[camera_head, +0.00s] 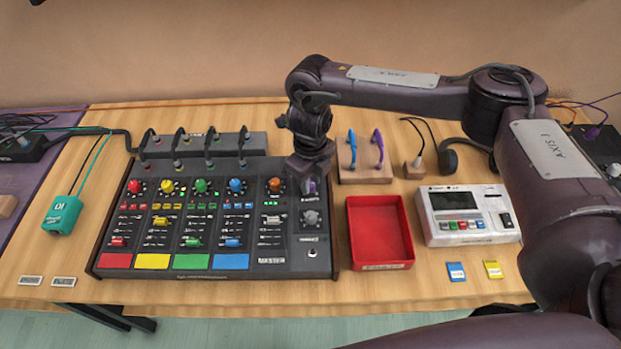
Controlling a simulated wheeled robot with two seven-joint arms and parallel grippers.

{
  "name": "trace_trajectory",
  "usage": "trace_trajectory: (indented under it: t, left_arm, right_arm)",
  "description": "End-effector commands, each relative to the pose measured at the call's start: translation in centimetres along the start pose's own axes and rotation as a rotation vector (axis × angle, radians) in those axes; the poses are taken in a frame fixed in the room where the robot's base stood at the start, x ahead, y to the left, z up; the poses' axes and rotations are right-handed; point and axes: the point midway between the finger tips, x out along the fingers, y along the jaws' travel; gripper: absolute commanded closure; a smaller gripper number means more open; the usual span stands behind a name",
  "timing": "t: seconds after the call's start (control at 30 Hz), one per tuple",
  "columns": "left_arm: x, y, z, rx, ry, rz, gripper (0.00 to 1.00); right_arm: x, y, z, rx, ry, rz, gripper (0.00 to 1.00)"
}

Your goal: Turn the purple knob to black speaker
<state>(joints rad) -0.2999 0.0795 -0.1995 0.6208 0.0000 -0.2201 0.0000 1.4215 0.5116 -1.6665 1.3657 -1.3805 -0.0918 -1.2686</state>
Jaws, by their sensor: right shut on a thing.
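The purple knob (309,187) sits at the upper right of the dark mixer (325,262), right of the orange knob (275,185) and above a grey knob (310,219). My right gripper (309,177) points down over the purple knob and is shut on it. The gripper and wrist hide most of the knob, so which way it points cannot be told. The markings around it are too small or covered to read, and I cannot make out a black speaker mark. My left gripper is out of view.
A red tray (411,246) stands just right of the mixer. A white device (432,225) and a wooden block with blue and purple handles (350,176) stand further right. A teal box (62,213) lies at left. The table front is mostly clear.

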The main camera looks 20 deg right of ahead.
Motion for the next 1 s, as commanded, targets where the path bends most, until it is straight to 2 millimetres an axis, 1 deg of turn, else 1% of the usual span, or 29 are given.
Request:
trace_trajectory:
  t: [0.03,0.6,0.8,1.0]
  left_arm:
    - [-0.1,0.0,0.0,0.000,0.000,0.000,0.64]
    - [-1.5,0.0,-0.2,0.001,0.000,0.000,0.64]
    - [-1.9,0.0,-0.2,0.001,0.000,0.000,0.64]
    - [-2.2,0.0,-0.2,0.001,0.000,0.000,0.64]
  right_arm:
    - [-0.3,-0.1,0.2,0.048,-0.007,-0.001,1.00]
    - [-0.5,-0.1,0.3,0.572,-0.010,0.001,1.00]
    - [-0.5,-0.2,0.3,0.708,-0.011,0.001,1.00]
    - [-0.5,-0.2,0.4,0.797,-0.013,0.000,1.00]
